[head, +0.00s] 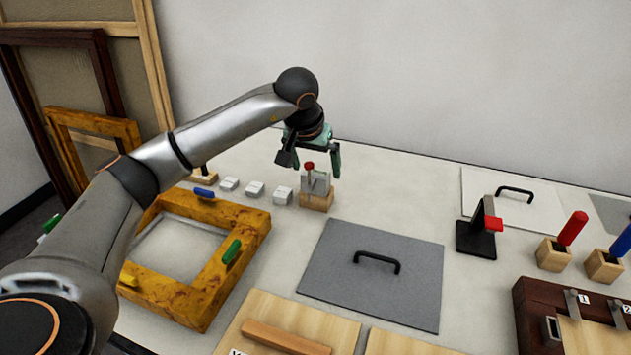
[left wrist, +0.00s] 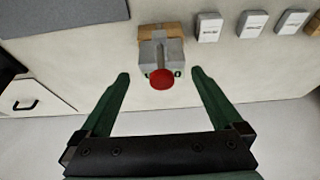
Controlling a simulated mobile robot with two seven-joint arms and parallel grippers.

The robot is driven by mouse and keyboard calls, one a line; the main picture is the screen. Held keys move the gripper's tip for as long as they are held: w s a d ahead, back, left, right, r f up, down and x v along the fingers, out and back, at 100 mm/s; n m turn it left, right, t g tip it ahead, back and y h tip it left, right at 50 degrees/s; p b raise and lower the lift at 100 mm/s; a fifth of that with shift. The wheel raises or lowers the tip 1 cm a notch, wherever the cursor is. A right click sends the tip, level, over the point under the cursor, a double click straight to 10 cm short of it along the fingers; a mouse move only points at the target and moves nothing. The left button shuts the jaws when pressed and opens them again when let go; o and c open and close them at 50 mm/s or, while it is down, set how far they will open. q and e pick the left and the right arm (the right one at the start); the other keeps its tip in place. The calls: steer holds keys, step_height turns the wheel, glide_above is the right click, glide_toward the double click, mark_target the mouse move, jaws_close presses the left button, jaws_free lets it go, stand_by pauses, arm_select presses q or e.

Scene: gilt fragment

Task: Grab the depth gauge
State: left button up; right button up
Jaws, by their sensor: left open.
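The depth gauge (head: 319,184) looks like a small grey metal piece with a red knob, standing in a wooden block (head: 317,201) at the back of the table. My left gripper (head: 311,166) is open around and just above its top, pointing down. In the left wrist view the gauge (left wrist: 166,48) and its red knob lie between the two green fingers (left wrist: 160,74), with a gap on each side. Nothing is held. My right gripper is not in view.
Several small white blocks (head: 255,189) stand left of the gauge. A gilt frame (head: 244,238) lies front left, with coloured clips. A grey board with a black handle (head: 330,268) lies in front right. A black stand (head: 477,237) and coloured-handled tools are further right.

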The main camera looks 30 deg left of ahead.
mark_target(315, 173)
arm_select(q)
steer(key=x, duration=0.4)
steer(key=shift+a+f, duration=0.15)
steer(key=shift+f, duration=0.1)
steer(key=shift+s, duration=0.1)
steer(key=shift+c, duration=0.2)
steer(key=c, duration=1.4)
